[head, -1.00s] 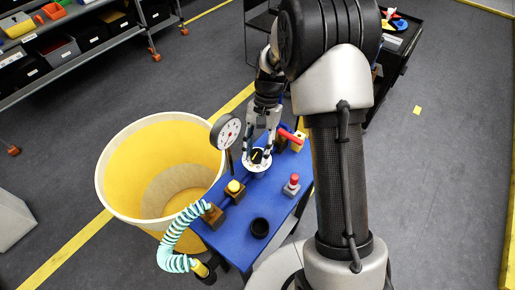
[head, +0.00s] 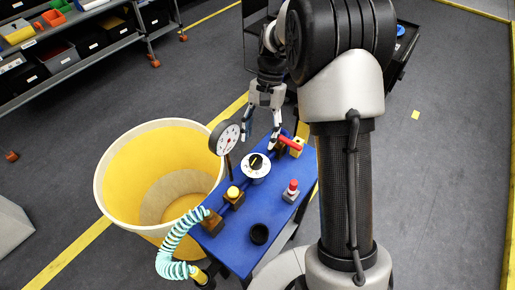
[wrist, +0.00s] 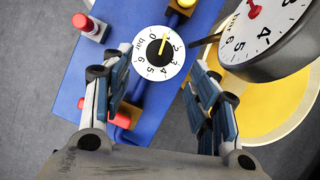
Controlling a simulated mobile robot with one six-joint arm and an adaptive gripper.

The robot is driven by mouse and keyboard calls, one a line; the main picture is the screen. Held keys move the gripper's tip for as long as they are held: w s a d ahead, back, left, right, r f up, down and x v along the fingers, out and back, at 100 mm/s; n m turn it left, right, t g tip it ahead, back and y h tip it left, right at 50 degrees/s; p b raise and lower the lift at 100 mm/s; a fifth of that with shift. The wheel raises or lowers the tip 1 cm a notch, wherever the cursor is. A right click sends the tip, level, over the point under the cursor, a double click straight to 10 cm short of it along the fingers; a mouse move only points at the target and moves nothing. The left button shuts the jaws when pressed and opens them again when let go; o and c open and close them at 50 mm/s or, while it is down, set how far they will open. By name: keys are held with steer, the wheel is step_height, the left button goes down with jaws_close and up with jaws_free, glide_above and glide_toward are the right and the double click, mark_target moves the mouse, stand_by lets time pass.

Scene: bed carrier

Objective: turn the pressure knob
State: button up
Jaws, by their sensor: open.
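The pressure knob (head: 256,165) sits on the blue panel (head: 232,247), a black knob with a yellow pointer on a round white numbered dial. In the wrist view, the knob (wrist: 159,51) lies between the fingers in the picture, its pointer towards the low numbers at upper right. My gripper (head: 260,137) is open and empty, apart from the knob, above and beyond it in the head view. In the wrist view my gripper (wrist: 160,72) has its fingers spread on either side of the dial. The round pressure gauge (head: 224,138) with a red needle stands left of the knob.
A red-handled valve (head: 289,143) sits close right of my gripper. A yellow button (head: 233,193), a red button (head: 291,188) and a black cup (head: 259,234) are on the panel. A large yellow bin (head: 120,170) and a striped hose (head: 172,240) are at left.

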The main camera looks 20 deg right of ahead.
steer(key=shift+v, duration=2.3)
